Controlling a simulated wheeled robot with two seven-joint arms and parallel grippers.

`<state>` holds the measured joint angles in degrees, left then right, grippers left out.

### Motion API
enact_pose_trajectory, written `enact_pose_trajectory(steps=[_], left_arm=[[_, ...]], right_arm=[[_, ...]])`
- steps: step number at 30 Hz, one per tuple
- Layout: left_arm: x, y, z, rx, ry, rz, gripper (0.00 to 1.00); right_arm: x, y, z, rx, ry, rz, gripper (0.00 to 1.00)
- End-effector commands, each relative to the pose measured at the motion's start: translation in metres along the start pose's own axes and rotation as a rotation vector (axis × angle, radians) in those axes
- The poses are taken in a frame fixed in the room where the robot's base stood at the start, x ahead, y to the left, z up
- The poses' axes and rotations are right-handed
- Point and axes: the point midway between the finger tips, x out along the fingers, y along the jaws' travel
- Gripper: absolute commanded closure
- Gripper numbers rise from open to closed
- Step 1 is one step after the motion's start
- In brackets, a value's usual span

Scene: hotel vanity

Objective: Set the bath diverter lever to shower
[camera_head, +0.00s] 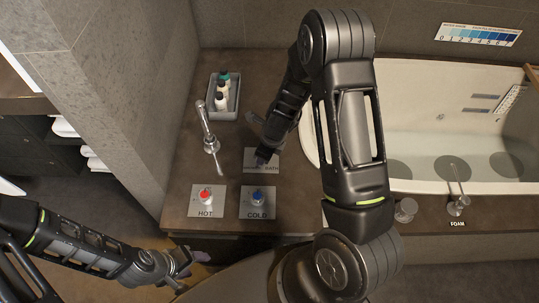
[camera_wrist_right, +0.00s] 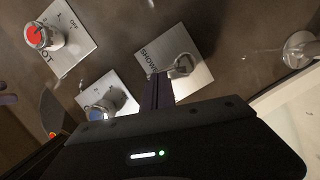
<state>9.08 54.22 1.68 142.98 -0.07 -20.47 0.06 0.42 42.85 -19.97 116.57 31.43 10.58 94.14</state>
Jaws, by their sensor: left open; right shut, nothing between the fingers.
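The diverter plate (camera_head: 252,168) is a silver square on the brown deck, with BATH readable at its right side in the head view. My right gripper (camera_head: 264,157) hangs over it and hides the lever there. In the right wrist view the plate (camera_wrist_right: 195,77) shows SHOWER lettering along its left edge and a chrome lever (camera_wrist_right: 182,66) in its middle. My right gripper (camera_wrist_right: 158,88) is shut and empty, its fingertips close beside the lever. I cannot tell whether they touch, or which label the lever points to. My left gripper (camera_head: 182,266) is open, low at the front left.
Red HOT (camera_head: 205,197) and blue COLD (camera_head: 257,197) knobs stand in front of the diverter plate. A chrome spout (camera_head: 207,128) rises to the left. A grey tray (camera_head: 234,99) with bottles sits behind. The filled tub (camera_head: 425,125) and FOAM lever (camera_head: 458,205) are to the right.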

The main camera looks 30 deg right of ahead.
Motion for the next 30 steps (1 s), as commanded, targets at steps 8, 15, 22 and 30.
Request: enact_pose_trajectory(steps=[8, 15, 22, 30], left_arm=[[-0.004, 0.002, 0.0, 0.0, 0.0, 0.0, 0.43], [-0.005, 0.002, 0.0, 0.0, -0.001, 0.0, 0.43], [-0.006, 0.002, 0.0, 0.0, -0.001, 0.0, 0.43], [-0.006, 0.002, 0.0, 0.0, 0.0, 0.0, 0.43]], right_arm=[[0.002, 0.004, 0.008, -0.016, 0.001, 0.004, 1.0], [0.003, 0.005, 0.011, -0.02, 0.001, 0.006, 1.0], [0.004, 0.006, 0.011, -0.021, 0.001, 0.007, 1.0], [0.004, 0.006, 0.012, -0.022, 0.001, 0.008, 1.0]])
